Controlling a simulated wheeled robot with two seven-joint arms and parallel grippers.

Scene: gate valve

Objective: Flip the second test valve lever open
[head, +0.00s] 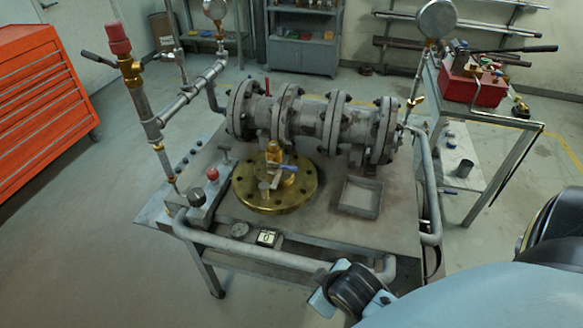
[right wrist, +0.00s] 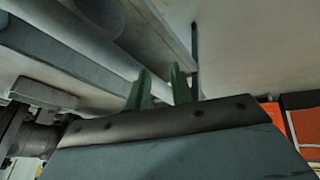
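A bench (head: 330,235) carries a large flanged grey gate valve (head: 310,120). In front of it a brass flange (head: 290,195) bears a small brass valve with a blue lever (head: 289,169). On the left pipework a black lever (head: 100,62) sticks out below a red cap (head: 119,38). Another long black lever (head: 515,49) shows at upper right; I cannot tell what it is fixed to. I cannot tell which lever is the second test valve's. My right arm reaches in at lower right. Its gripper's green fingers (right wrist: 160,90) stand apart and empty. My left gripper is not seen.
A grey pipe (head: 270,255) runs along the bench front, close to my right wrist (head: 355,290). A shallow tray (head: 360,197) lies on the bench. A red toolbox (head: 473,88) stands on a table at right. An orange cabinet (head: 40,110) stands left. Floor at lower left is clear.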

